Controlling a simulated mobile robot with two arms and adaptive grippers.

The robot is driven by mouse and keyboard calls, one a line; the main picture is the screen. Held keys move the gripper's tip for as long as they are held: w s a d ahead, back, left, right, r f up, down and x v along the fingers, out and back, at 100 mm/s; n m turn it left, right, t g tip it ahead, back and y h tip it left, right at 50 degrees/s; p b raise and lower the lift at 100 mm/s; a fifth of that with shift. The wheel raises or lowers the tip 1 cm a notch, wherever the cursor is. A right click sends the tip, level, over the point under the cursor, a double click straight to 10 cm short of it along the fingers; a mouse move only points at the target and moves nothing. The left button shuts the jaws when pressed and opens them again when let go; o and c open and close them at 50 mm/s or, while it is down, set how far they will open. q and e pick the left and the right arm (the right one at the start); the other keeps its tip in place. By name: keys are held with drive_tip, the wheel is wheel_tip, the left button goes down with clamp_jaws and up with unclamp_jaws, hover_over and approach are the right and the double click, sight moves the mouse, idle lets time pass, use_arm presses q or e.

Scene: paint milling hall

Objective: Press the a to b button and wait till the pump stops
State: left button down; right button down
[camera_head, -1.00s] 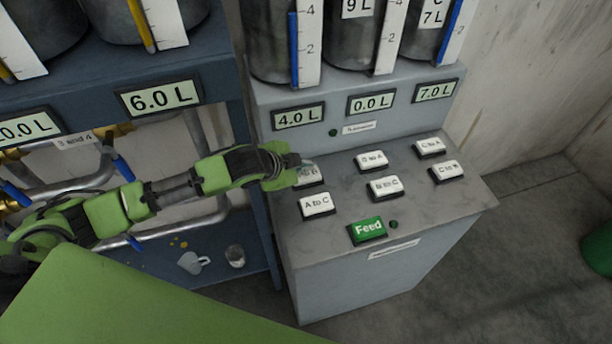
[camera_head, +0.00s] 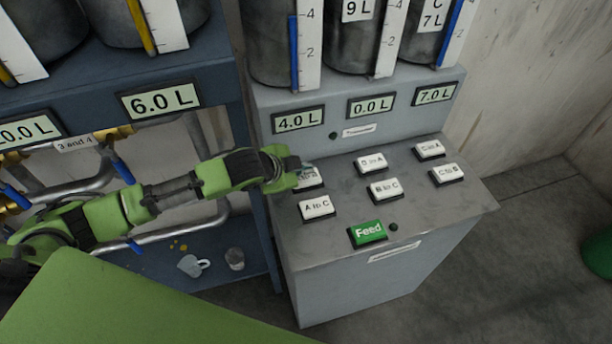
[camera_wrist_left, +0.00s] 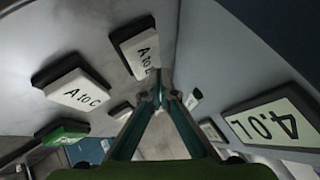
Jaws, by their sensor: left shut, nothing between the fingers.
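The A to B button (camera_head: 310,180) is a white key at the left back of the grey sloped panel (camera_head: 440,208). My left gripper (camera_head: 304,166) is shut and empty, its tips right over that button and partly covering its label. In the left wrist view the gripper's closed tips (camera_wrist_left: 165,78) are beside the A to B button (camera_wrist_left: 140,50); I cannot tell whether they touch it. The displays above read 4.0 L (camera_head: 298,120), 0.0 L (camera_head: 370,107) and 7.0 L (camera_head: 434,94). The small lamp (camera_head: 333,135) below them looks dark. My right gripper is not in view.
The A to C button (camera_head: 317,207), the B to C button (camera_head: 384,188) and the green Feed button (camera_head: 368,233) are close by on the panel. A blue rack (camera_head: 205,68) with pipes stands at the left. A mug (camera_head: 192,265) sits on its low shelf.

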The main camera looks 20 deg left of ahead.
sight(305, 179)
use_arm(q)
drive_tip(key=shift+f, duration=0.1)
drive_tip(key=shift+f, duration=0.3)
drive_tip(key=shift+f, duration=0.6)
idle(1.1)
drive_tip(key=shift+r+p, duration=0.95)
wheel_tip(305, 179, up, 5)
drive_tip(key=p, duration=0.5)
drive_tip(key=shift+r, duration=0.1)
